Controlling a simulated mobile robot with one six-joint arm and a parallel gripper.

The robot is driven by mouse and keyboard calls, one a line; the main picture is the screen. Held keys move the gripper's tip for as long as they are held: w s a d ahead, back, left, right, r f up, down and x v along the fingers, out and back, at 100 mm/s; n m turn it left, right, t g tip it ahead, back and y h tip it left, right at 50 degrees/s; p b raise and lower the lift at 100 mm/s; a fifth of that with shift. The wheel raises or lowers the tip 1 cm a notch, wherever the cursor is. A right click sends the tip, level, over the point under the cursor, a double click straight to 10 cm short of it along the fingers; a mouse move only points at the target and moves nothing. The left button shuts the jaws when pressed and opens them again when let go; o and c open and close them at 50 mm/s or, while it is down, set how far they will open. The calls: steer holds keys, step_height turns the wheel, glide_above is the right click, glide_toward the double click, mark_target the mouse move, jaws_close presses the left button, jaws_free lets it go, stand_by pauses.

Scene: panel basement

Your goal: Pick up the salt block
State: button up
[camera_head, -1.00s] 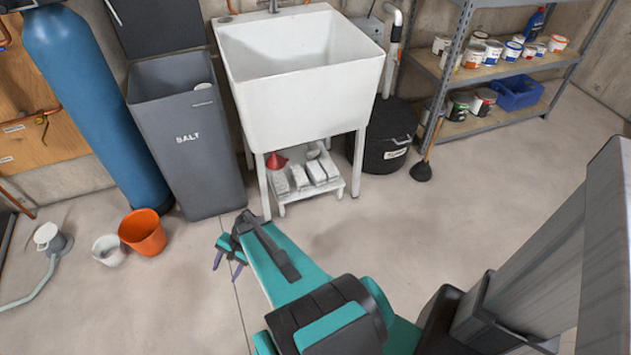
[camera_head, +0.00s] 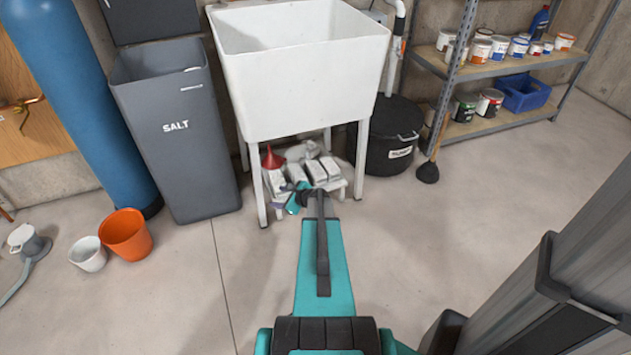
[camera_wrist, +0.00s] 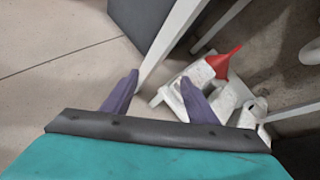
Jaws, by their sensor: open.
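I cannot tell by a label which one is the salt block. My gripper (camera_head: 298,192) is at the front edge of the stand, partly hidden by my arm. In the wrist view, my gripper (camera_wrist: 159,80) has its two purple fingers apart with nothing held. The right finger overlaps the blocks in the picture; the left finger is over the floor. Contact cannot be told.
A red funnel (camera_head: 272,158) stands at the left back of the stand. The white sink (camera_head: 300,75) and its legs (camera_head: 361,160) frame the space. A grey SALT bin (camera_head: 180,150) stands left, a black tub (camera_head: 393,140) right. The floor in front is clear.

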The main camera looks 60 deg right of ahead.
steer(key=s+d+f+m+h+b, duration=0.2)
steer(key=s+d+m+h+b, duration=0.25)
steer(key=d, duration=0.85)
steer(key=m+h+b, duration=0.1)
steer(key=m+b, duration=0.1)
steer(key=m, duration=0.3)
glide_toward(324, 175)
steer(key=a+r, duration=0.1)
steer(key=r, duration=0.1)
steer(key=shift+w+n, duration=0.25)
steer(key=shift+w, duration=0.05)
steer(key=shift+f, duration=0.1)
steer(key=b+x, duration=0.2)
steer(key=x, duration=0.5)
steer(key=shift+w, duration=0.2)
steer(key=shift+w+d+f, duration=0.15)
steer(key=shift+w+d, duration=0.15)
steer(key=shift+w, duration=0.2)
